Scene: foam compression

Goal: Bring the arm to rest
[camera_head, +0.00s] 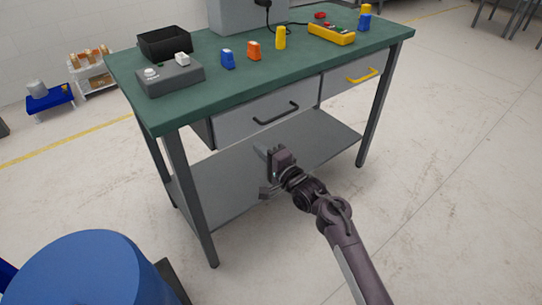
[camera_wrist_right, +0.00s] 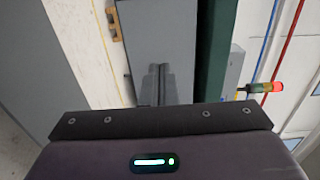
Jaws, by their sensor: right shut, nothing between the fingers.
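My right arm (camera_head: 340,228) comes in from the bottom right in the head view. Its gripper (camera_head: 266,170) is in front of the workbench, below the drawers and over the view of the lower shelf. The gripper is shut and holds nothing. In the right wrist view the shut fingers (camera_wrist_right: 158,84) show dark against a grey panel. My left gripper is not in view.
The green-topped workbench (camera_head: 230,88) carries a black bin (camera_head: 166,43), a grey button box (camera_head: 170,78), several small coloured blocks and a yellow control box (camera_head: 332,34). A blue drum (camera_head: 75,272) stands at bottom left. The floor at right is clear.

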